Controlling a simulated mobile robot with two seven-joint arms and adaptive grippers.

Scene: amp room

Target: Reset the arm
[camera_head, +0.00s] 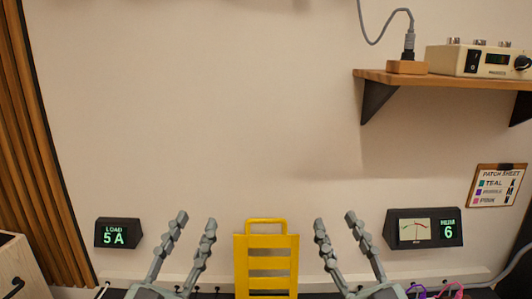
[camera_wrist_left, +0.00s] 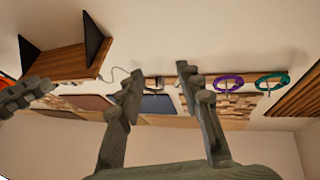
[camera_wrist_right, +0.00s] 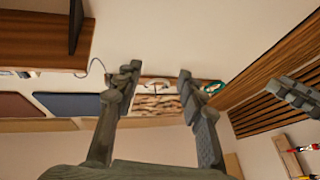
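My left gripper (camera_head: 196,222) is raised at the bottom of the head view, left of the yellow rack, with its two fingers pointing up and spread apart. My right gripper (camera_head: 335,222) mirrors it on the right side of the rack, also with fingers up and apart. Nothing is between the fingers of either one. In the left wrist view the left gripper (camera_wrist_left: 158,78) shows an empty gap between its fingers. The right wrist view shows the same for the right gripper (camera_wrist_right: 158,76). The two grippers are well apart.
A yellow slotted rack (camera_head: 267,262) stands between the grippers. A wooden shelf (camera_head: 450,80) carries a cream amp (camera_head: 478,62). The wall above the grippers is clear.

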